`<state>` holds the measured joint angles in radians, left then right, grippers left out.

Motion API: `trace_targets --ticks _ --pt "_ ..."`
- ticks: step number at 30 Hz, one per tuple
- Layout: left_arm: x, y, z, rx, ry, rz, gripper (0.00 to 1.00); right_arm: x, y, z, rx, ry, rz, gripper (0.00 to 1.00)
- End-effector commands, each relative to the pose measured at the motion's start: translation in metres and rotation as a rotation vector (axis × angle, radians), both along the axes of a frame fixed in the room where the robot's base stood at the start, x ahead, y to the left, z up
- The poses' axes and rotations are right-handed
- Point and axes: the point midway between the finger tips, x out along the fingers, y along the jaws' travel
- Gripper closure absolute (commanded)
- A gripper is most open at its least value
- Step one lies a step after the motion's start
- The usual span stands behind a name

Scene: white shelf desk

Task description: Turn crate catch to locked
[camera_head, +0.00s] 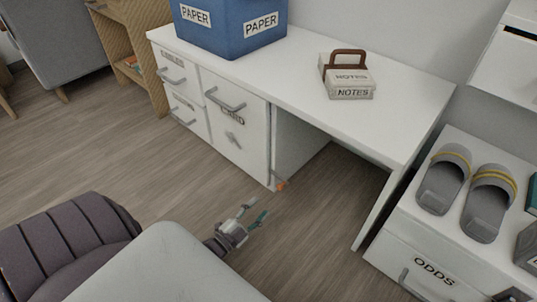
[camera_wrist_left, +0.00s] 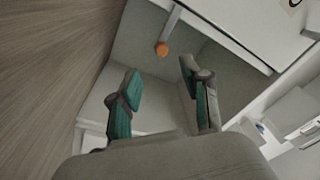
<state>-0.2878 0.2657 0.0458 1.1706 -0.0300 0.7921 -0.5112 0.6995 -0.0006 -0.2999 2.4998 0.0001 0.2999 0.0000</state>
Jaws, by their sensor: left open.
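The white desk cabinet has a door (camera_head: 250,151) with a bar handle (camera_head: 225,100), a label (camera_head: 232,117) too small to read surely, and a small grey star-shaped knob (camera_head: 234,141) below it. This knob may be the crate catch; its locked or unlocked setting cannot be read. My left gripper (camera_head: 258,209) is open and empty, in front of and below the door, apart from it. The left wrist view shows its teal-padded fingers (camera_wrist_left: 160,76) spread, with nothing between them. The knob cannot be made out there. My right gripper is not in view.
An orange-tipped part (camera_head: 280,185) sits at the cabinet's lower right edge; it also shows in the left wrist view (camera_wrist_left: 161,49). A blue paper bin (camera_head: 231,42) and a notes box (camera_head: 347,79) stand on the desktop (camera_head: 300,62). The floor (camera_head: 140,165) is clear.

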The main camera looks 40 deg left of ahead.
Motion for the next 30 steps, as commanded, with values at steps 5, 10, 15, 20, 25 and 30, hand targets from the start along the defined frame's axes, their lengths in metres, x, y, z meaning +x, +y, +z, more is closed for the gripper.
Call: trace_targets --ticks 5,10,15,20,25,30 --pt "-0.022 0.002 -0.002 0.000 -0.001 0.001 0.53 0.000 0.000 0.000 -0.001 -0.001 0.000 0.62" --pt "-0.028 0.002 -0.002 0.000 -0.001 0.000 0.53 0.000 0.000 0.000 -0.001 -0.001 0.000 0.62" --pt "-0.027 0.002 -0.002 0.000 -0.001 0.000 0.53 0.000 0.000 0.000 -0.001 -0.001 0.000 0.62" --pt "-0.027 0.002 -0.002 0.000 -0.001 0.001 0.53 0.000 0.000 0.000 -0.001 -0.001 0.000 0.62" --pt "-0.027 0.002 -0.002 0.000 -0.001 0.000 0.53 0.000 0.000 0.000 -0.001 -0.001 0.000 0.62" --pt "-0.017 -0.016 0.034 -0.040 -0.054 -0.031 0.53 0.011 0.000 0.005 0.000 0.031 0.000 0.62"
